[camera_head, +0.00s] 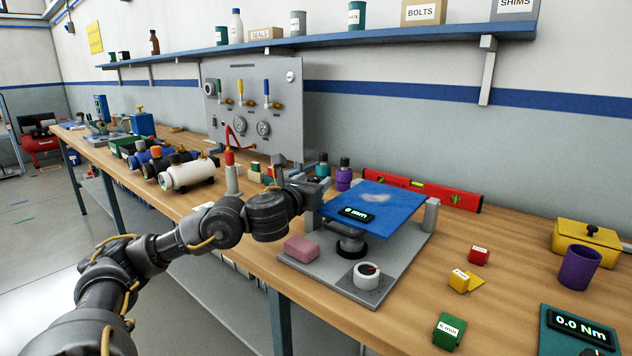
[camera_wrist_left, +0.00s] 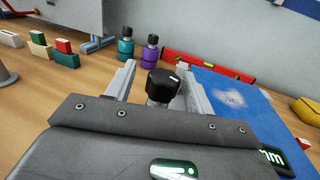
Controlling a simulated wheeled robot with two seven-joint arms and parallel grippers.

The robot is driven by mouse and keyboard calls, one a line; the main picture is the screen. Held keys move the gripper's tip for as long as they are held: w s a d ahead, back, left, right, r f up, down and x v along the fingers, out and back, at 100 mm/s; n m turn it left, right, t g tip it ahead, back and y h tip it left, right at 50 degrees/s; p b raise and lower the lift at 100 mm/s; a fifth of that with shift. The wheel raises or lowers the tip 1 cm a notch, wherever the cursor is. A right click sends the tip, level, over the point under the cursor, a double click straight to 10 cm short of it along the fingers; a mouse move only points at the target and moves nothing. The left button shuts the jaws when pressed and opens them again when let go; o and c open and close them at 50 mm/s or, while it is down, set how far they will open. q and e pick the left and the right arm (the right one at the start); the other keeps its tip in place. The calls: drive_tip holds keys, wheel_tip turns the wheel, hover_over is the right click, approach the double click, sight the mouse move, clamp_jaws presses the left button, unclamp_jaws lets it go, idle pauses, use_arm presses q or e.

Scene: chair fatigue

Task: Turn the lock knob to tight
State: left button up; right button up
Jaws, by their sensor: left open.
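A black knob (camera_wrist_left: 163,84) with a white mark on its top stands upright on a grey stem in the left wrist view. I take it to be the lock knob; I cannot read any lettering on it. My left gripper (camera_wrist_left: 157,70) is open, with one finger on each side of the knob and visible gaps between. In the head view my left gripper (camera_head: 316,186) is at the left side of the blue plate (camera_head: 385,200), and the knob is hidden there. The plate is on a grey base (camera_head: 390,268) and carries a "0 mm" display (camera_head: 355,213).
A red level (camera_head: 425,190) lies behind the plate. Small coloured blocks (camera_head: 479,256), a purple cup (camera_head: 579,267) and a "0.0 Nm" display (camera_head: 580,326) are to the right.

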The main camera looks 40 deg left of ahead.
use_arm(q)
drive_tip(key=shift+d, duration=0.1)
drive_tip(key=shift+c, duration=1.3)
drive_tip(key=shift+w, duration=0.1)
drive_tip(key=c, duration=0.7)
drive_tip(key=shift+h, duration=0.3)
